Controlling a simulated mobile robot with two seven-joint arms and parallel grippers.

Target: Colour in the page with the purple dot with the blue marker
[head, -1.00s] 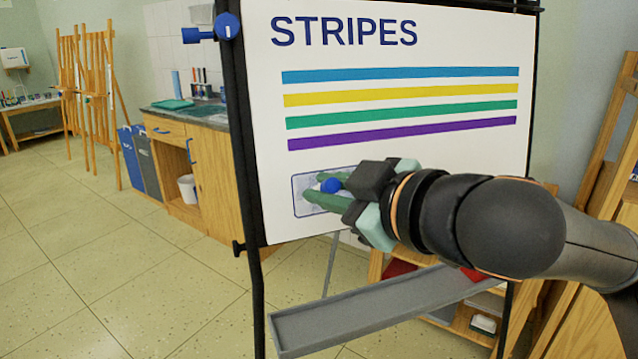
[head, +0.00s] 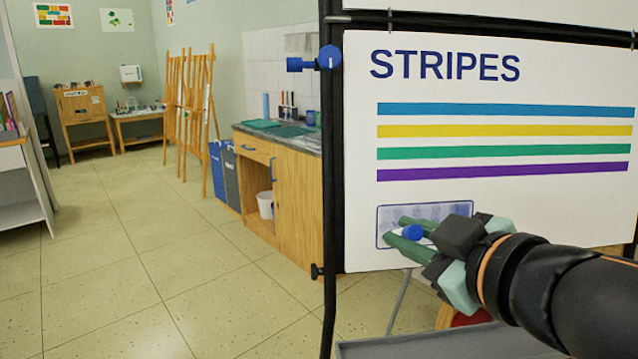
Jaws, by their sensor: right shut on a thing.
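My right gripper (head: 407,236) is in front of the lower left of the white STRIPES board (head: 560,75). Its green fingers are shut on the blue marker (head: 413,232), of which a blue round end shows between them. Behind the fingers, a dark-outlined box (head: 384,213) on the board holds pale blue-grey marks, partly hidden by the gripper. I cannot tell whether the marker touches the board. No page with a purple dot shows. My left gripper is out of view.
The board's black frame (head: 333,150) and a grey tray (head: 430,345) are close by. A wooden sink cabinet (head: 300,200), blue and grey bins (head: 222,172) and wooden easels (head: 197,110) stand further back. The tiled floor (head: 170,255) at left is clear.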

